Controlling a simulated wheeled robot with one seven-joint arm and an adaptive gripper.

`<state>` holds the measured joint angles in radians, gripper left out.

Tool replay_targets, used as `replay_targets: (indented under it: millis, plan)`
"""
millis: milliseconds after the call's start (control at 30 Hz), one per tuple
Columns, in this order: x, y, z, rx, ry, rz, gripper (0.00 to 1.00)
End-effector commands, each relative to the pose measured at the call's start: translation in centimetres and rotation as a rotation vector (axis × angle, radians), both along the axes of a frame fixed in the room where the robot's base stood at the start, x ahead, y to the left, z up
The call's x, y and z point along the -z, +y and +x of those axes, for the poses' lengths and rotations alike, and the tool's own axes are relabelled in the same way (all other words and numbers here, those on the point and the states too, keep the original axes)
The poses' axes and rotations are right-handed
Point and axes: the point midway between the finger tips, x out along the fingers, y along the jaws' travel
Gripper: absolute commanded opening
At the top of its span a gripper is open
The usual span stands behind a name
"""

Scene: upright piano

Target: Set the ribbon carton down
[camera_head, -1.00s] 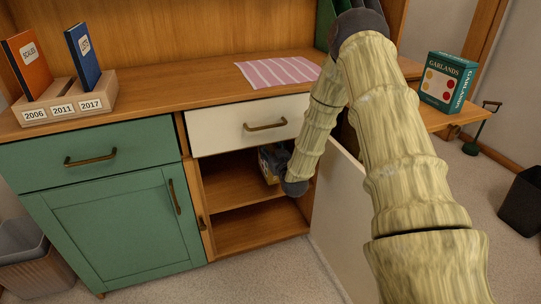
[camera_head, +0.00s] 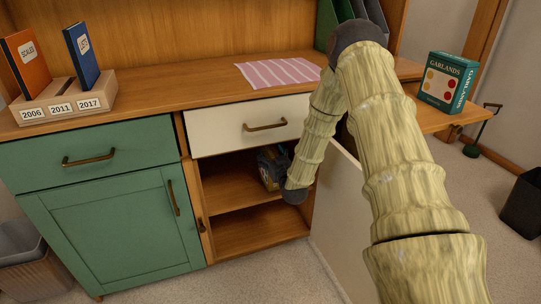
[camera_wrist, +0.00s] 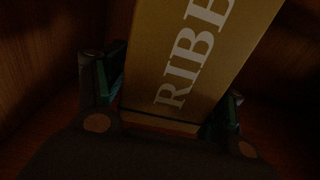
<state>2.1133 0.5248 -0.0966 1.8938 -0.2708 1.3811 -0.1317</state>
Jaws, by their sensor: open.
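The ribbon carton (camera_wrist: 195,65), yellow-brown with large pale letters, fills the middle of the wrist view. In the head view a small part of the carton (camera_head: 268,177) shows inside the open cabinet, on its upper shelf (camera_head: 228,193). My gripper (camera_wrist: 168,105) is open, with one finger on each side of the carton's near end. Whether the fingers touch the carton is too dark to tell. In the head view my gripper (camera_head: 276,157) is partly hidden by the drawer and my arm.
The white cabinet door (camera_head: 335,220) stands open to the right of my forearm. A white drawer (camera_head: 250,125) is just above the opening. A garlands box (camera_head: 447,82) and a striped cloth (camera_head: 278,72) lie on the wooden tops. The lower compartment (camera_head: 258,230) looks empty.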

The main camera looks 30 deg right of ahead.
Motion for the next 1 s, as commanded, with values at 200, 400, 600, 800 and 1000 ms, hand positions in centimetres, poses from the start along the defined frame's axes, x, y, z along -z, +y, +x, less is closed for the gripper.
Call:
replay_targets:
  millis: [200, 400, 600, 800, 1000]
  plan:
    - [-0.3, 0.3, -1.3, 0.0, 0.002, 0.0, 0.7]
    - [-0.4, 1.1, -4.7, 0.0, 0.004, 0.001, 0.7]
    - [-0.3, 1.9, -8.2, 0.0, 0.003, 0.002, 0.7]
    - [-0.3, 2.6, -10.7, 0.0, 0.002, 0.0, 0.7]
    - [0.3, 3.3, -11.8, -0.006, 0.02, 0.005, 0.7]
